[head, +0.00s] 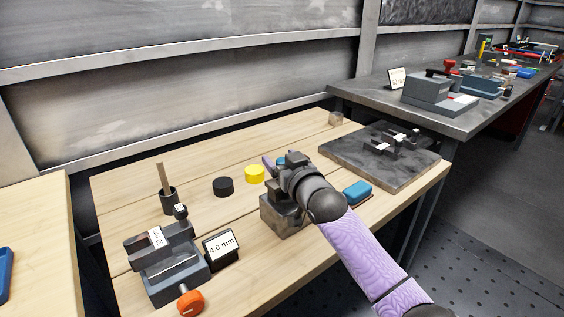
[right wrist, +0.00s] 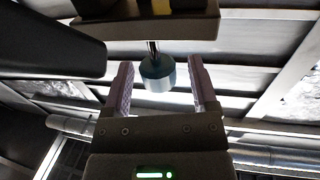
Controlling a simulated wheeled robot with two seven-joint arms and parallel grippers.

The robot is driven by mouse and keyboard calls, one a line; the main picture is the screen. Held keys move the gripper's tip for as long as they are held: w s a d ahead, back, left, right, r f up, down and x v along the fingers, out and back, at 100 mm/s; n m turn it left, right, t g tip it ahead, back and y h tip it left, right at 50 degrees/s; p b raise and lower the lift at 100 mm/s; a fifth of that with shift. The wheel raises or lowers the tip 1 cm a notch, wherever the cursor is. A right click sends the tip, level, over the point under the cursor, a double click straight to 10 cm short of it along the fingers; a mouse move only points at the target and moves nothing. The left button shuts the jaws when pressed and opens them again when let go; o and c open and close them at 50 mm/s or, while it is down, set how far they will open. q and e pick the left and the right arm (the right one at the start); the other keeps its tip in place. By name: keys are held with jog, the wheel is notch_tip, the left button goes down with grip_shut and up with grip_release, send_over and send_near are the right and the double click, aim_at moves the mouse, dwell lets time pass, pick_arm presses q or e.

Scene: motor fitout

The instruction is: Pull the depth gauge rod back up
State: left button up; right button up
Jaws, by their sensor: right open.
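The depth gauge rod (right wrist: 153,47) shows in the right wrist view as a thin shiny rod with a blue-grey round knob (right wrist: 157,75) on its end. The rod runs to a dark block (right wrist: 150,29). My right gripper (right wrist: 161,70) is open, with one finger on each side of the knob and a gap at both sides. In the head view my right gripper (head: 277,163) is above and behind a grey metal block (head: 283,215), and my wrist hides most of the gauge there. My left gripper is not in view.
A vise-like fixture (head: 165,258) with an orange knob (head: 191,302) and a "4.0 mm" sign (head: 222,246) stand at left. A dark plate (head: 365,165) lies right.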

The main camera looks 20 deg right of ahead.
grip_shut()
dwell(1.3)
